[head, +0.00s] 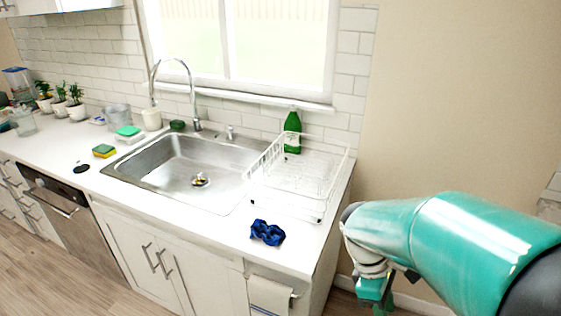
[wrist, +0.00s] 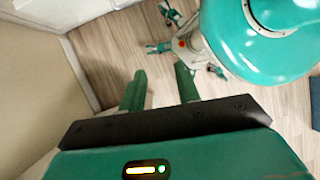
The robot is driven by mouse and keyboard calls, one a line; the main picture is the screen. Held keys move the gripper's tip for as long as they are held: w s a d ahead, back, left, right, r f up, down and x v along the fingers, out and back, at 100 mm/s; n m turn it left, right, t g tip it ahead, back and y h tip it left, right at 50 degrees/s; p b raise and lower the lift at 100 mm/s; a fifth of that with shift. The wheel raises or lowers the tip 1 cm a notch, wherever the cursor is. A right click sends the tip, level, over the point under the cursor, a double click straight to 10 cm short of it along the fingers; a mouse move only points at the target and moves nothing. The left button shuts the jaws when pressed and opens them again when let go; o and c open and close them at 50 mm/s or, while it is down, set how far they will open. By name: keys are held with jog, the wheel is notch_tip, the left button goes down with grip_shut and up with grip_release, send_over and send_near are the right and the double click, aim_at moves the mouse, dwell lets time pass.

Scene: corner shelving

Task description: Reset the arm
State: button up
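My arm, in teal and white, reaches in from the right side of the head view and bends downward at its end. My gripper (head: 374,292) hangs low beside the right end of the counter, partly cut off by the lower picture edge. In the wrist view, the two green fingers of my gripper (wrist: 160,69) stand apart with only floor and wall between them. The gripper is open and empty. My own body and legs show at the top of the wrist view.
The white counter (head: 222,228) holds a sink (head: 165,165), a wire dish rack (head: 292,178), a green bottle (head: 292,132) and a crumpled blue cloth (head: 267,232). A towel (head: 268,297) hangs at the cabinet front. A beige wall (head: 450,90) stands at right. Wooden floor (wrist: 110,50) is open below.

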jog(key=s+a+r+m+t+y, duration=0.2)
jog(key=a+r+m+t, duration=0.1)
jog(key=r+m, duration=0.3)
jog(key=s+a+r+m+t+y, duration=0.1)
jog(key=a+r+m+t, duration=0.1)
jog(key=r+m+t, duration=0.3)
jog(key=shift+s+a+r+m+t+y, duration=0.4)
jog(key=shift+r+t, duration=0.3)
jog(key=shift+r, duration=0.35)
jog(key=shift+d, duration=0.15)
